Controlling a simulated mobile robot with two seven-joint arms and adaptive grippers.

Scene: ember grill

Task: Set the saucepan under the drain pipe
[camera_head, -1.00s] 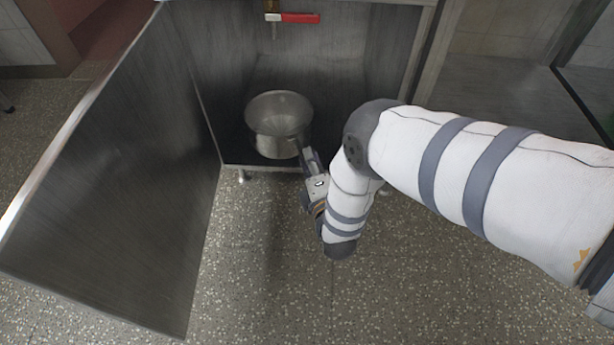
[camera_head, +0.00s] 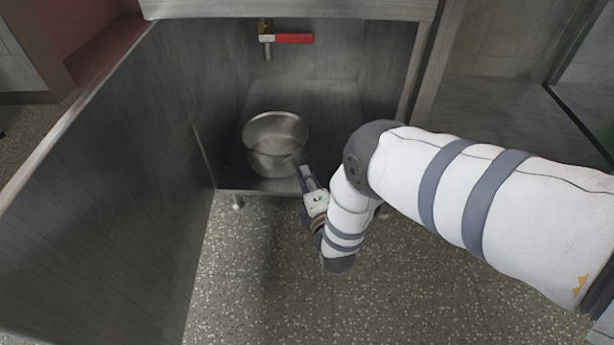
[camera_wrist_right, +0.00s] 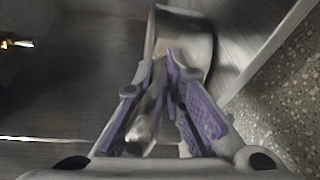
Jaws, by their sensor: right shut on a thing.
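The saucepan (camera_head: 274,143) is a metal pot with an open, empty-looking bowl. It is inside the steel cabinet, near the front edge of its floor, and I cannot tell whether it touches the floor. My right gripper (camera_head: 304,172) is at its lower right, shut on the handle. In the right wrist view my fingers (camera_wrist_right: 166,82) close around the handle, and the saucepan (camera_wrist_right: 186,28) lies beyond them. The drain pipe (camera_head: 267,50) hangs at the cabinet's back, with a red-handled valve (camera_head: 293,39). It is behind and above the saucepan. My left gripper is out of view.
The open cabinet door (camera_head: 100,180) stands along the left. The cabinet's right wall and post (camera_head: 418,75) are close to my right arm. The cabinet floor (camera_head: 315,100) is clear behind the saucepan. Speckled floor (camera_head: 260,270) lies in front.

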